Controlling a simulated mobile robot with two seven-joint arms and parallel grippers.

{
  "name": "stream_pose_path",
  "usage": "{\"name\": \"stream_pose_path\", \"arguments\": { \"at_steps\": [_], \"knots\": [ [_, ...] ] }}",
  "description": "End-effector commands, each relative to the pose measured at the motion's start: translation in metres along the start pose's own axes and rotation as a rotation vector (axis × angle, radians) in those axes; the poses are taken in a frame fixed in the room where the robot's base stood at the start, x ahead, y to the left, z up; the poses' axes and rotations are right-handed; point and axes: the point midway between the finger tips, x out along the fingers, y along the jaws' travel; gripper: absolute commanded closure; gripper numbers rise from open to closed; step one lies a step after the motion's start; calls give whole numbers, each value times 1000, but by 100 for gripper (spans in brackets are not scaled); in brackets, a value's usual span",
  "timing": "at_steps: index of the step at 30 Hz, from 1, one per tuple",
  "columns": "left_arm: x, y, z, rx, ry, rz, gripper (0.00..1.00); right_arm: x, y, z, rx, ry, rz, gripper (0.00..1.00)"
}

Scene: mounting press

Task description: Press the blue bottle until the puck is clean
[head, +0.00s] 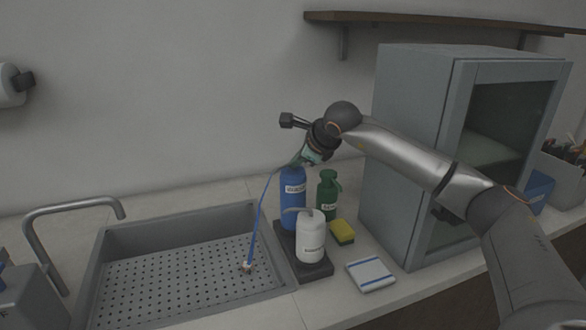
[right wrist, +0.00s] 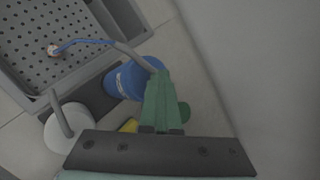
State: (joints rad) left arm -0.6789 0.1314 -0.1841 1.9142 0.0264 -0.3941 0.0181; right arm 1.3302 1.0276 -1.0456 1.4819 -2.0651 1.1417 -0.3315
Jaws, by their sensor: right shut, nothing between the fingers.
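The blue bottle (head: 292,190) stands upright on a dark tray (head: 317,270) at the sink's right edge; its body also shows in the right wrist view (right wrist: 123,80). My right gripper (head: 301,161) is shut and empty, tilted down at the bottle's top; its green fingers (right wrist: 162,98) hide the pump head there. A blue stream (head: 256,215) runs from the bottle's spout down into the sink. It ends at the small puck (head: 247,267), which looks whitish with reddish-brown marks; it also shows in the right wrist view (right wrist: 54,50). My left gripper is out of view.
A white bottle (head: 311,240) stands in front of the blue one, a green bottle (head: 327,195) to its right. A yellow sponge (head: 342,232) and a white-and-blue pad (head: 371,275) lie nearby. A grey cabinet (head: 410,150) stands right; the perforated sink (head: 170,265) has a tap (head: 75,208).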

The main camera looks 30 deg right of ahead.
Motion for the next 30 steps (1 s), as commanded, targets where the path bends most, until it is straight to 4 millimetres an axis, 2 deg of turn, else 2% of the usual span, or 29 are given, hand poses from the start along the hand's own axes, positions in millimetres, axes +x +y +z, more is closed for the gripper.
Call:
{"name": "stream_pose_path", "arguments": {
  "at_steps": [13, 24, 30],
  "knots": [
    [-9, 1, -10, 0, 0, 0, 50, -11, -8, 8, 0, 3, 3, 100],
    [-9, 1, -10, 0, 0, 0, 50, -12, -9, 9, 0, 2, 1, 100],
    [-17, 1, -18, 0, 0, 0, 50, -23, -17, 17, 0, 1, 1, 100]
  ]
}}
